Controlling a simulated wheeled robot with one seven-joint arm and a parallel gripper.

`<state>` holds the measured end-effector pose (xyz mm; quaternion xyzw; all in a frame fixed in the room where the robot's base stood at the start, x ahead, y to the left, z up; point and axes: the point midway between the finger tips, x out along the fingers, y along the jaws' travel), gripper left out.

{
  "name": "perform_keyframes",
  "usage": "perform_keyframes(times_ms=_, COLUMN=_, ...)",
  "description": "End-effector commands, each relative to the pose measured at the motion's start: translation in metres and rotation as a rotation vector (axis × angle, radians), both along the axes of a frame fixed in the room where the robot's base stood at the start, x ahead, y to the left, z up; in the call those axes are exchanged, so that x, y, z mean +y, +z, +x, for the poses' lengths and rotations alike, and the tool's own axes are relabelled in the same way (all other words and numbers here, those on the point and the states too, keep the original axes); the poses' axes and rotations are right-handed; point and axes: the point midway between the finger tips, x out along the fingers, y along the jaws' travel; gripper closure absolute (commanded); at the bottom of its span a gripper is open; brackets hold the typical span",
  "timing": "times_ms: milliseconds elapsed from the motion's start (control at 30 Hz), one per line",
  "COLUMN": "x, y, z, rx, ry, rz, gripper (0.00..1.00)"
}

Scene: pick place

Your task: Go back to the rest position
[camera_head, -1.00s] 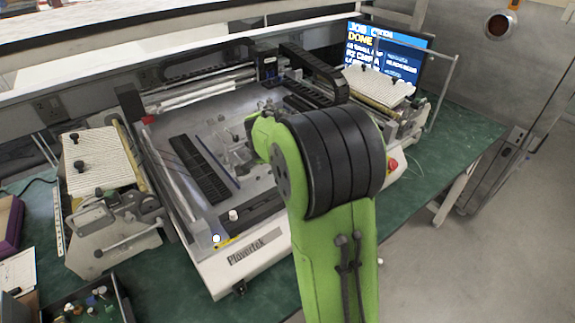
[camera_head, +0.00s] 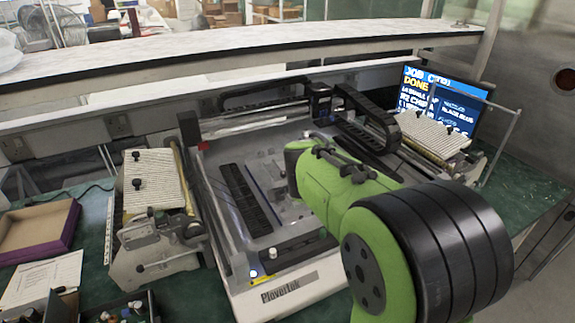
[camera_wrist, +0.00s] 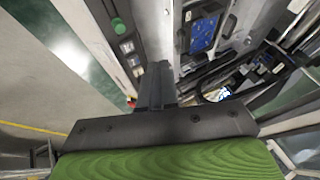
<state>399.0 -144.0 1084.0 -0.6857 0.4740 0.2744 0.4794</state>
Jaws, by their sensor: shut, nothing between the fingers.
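My gripper (camera_wrist: 158,70) shows in the wrist view as dark fingers closed together, with nothing between them. It is above the machine, and the floor shows to its left. In the head view my green and black arm stretches over the right part of the white benchtop machine (camera_head: 292,290), and my gripper is hidden there. The machine's bed has a dark slotted strip (camera_head: 248,198). In the wrist view a blue board (camera_wrist: 204,34) and a green button (camera_wrist: 119,26) on the machine lie beyond the fingers.
A screen (camera_head: 440,98) reading "DONE" stands at the back right. A ribbed feeder unit (camera_head: 152,180) is left of the machine, with an open box (camera_head: 40,228) farther left. A long shelf (camera_head: 250,43) spans the back. Open floor lies at the right.

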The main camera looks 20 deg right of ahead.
Motion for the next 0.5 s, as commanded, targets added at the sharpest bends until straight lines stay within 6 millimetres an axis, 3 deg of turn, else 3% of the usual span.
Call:
perform_keyframes(times_ms=133, x=0.002, y=0.002, z=-0.002, rx=0.003, ry=0.014, rz=-0.002, gripper=1.0)
perform_keyframes(times_ms=233, x=0.021, y=0.019, z=-0.023, rx=0.036, ry=0.154, rz=-0.022, gripper=1.0)
perform_keyframes(times_ms=367, x=0.071, y=0.048, z=-0.088, rx=0.13, ry=0.578, rz=-0.106, gripper=1.0)
perform_keyframes(times_ms=500, x=0.117, y=0.052, z=-0.164, rx=0.212, ry=1.063, rz=-0.236, gripper=1.0)
